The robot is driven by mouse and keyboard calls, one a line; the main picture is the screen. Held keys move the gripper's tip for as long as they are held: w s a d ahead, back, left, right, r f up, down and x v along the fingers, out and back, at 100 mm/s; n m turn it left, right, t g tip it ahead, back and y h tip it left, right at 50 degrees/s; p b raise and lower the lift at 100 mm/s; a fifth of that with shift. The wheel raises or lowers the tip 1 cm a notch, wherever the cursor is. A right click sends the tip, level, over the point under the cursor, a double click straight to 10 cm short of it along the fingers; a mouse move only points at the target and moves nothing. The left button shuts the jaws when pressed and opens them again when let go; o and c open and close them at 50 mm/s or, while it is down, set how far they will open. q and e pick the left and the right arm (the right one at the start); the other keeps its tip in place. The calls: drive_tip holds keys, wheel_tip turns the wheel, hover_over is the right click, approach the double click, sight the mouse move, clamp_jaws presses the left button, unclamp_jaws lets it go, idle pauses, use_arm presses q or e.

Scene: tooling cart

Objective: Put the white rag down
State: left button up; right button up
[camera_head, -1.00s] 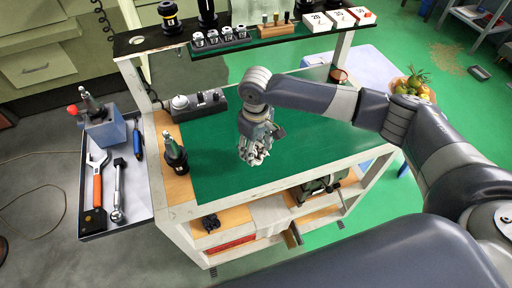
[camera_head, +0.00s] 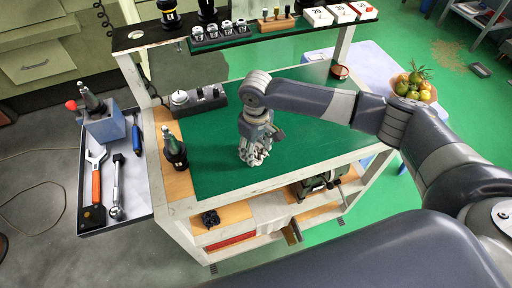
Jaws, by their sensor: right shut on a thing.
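My right gripper (camera_head: 256,146) points down over the green mat (camera_head: 215,165) on the cart top. It is shut on the white rag (camera_head: 253,157), a small crumpled greyish-white bundle below the fingers. The rag is at or just above the mat; I cannot tell whether it touches. The fingers hide part of it. My left gripper is not in view.
A dark tool holder (camera_head: 174,150) stands left of the mat, and a grey block with a dial (camera_head: 199,101) sits behind it. An upper shelf (camera_head: 145,38) carries holders and number blocks. The mat around the rag is clear.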

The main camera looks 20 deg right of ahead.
drive_tip(key=shift+f, duration=0.5)
idle(0.3)
drive_tip(key=o, duration=1)
